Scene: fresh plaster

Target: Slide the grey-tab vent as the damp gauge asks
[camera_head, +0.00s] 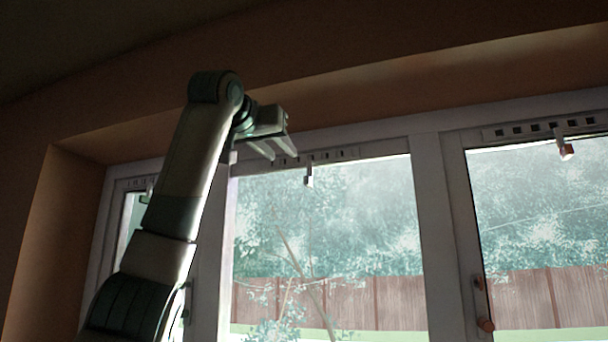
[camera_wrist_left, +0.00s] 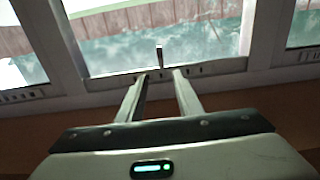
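The grey-tab vent (camera_head: 338,155) is a slotted strip along the top of the middle window, partly behind my left gripper. Its grey tab (camera_head: 308,177) hangs below the strip, left of the strip's middle. My left gripper (camera_head: 282,155) is open and empty, up at the vent's left part in the head view. In the left wrist view, which is upside down, the tab (camera_wrist_left: 159,56) stands just beyond and between the open fingers (camera_wrist_left: 159,76), touching neither as far as I can tell. The damp gauge is not in view. My right gripper is not in view.
Another vent with an orange-brown tab (camera_head: 566,152) is above the right window. A vent with a greenish tab (camera_head: 145,199) is above the left window, partly behind my arm. A window handle (camera_head: 483,305) sits on the right frame. The plaster recess overhangs the frames.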

